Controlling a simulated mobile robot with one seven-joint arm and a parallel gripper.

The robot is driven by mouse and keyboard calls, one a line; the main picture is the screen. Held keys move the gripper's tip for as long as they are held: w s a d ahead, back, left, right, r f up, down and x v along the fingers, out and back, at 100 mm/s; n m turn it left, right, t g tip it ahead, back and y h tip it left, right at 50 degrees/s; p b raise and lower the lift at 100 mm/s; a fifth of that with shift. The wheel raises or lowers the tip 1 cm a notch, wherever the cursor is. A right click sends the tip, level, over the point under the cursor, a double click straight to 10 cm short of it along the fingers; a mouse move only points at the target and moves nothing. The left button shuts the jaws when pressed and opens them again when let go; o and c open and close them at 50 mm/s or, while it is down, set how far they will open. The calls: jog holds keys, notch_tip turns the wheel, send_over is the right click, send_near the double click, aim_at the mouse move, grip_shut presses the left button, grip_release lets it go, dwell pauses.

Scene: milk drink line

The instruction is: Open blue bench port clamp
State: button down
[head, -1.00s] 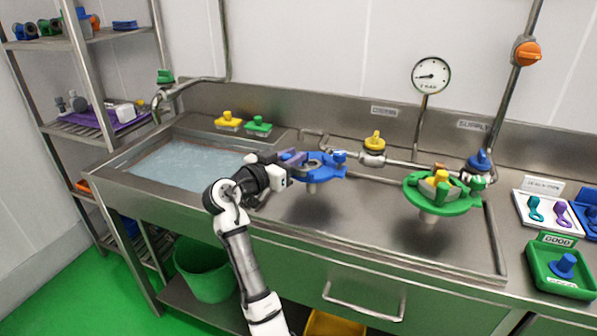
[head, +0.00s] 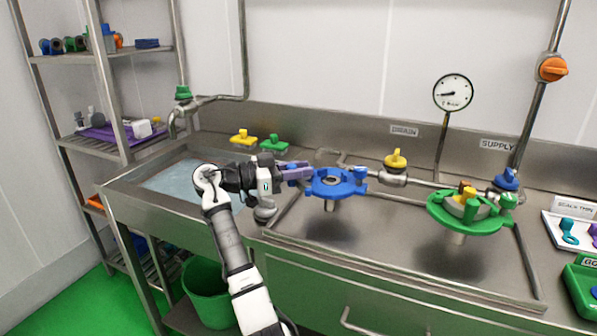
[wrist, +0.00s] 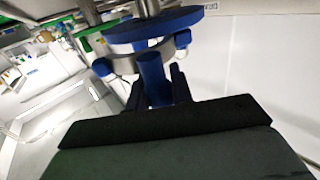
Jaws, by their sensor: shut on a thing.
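The blue bench port clamp (head: 337,185) is a blue ring with lugs around a grey centre, on a short post above the steel bench. My gripper (head: 308,172) reaches it from the left, with its purple fingers at the ring's left edge. In the wrist view the clamp's blue disc (wrist: 160,25) and grey band are close ahead. A blue peg (wrist: 152,78) on its near side stands between my dark fingertips (wrist: 158,92), and my gripper is shut on it. The head view does not show clearly whether the clamp is open.
A green port clamp (head: 465,222) stands to the right, with yellow (head: 395,160) and blue (head: 507,180) valves behind. The sink (head: 185,180) lies left, behind my arm. Yellow (head: 243,137) and green (head: 274,144) fittings sit on the back ledge. Bench between the two clamps is clear.

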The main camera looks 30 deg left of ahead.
jog(key=c, duration=1.2)
grip_release()
jog(key=shift+w+d, duration=0.1)
jog(key=shift+c, duration=0.2)
jog(key=b+v, duration=0.2)
jog(key=v, duration=1.2)
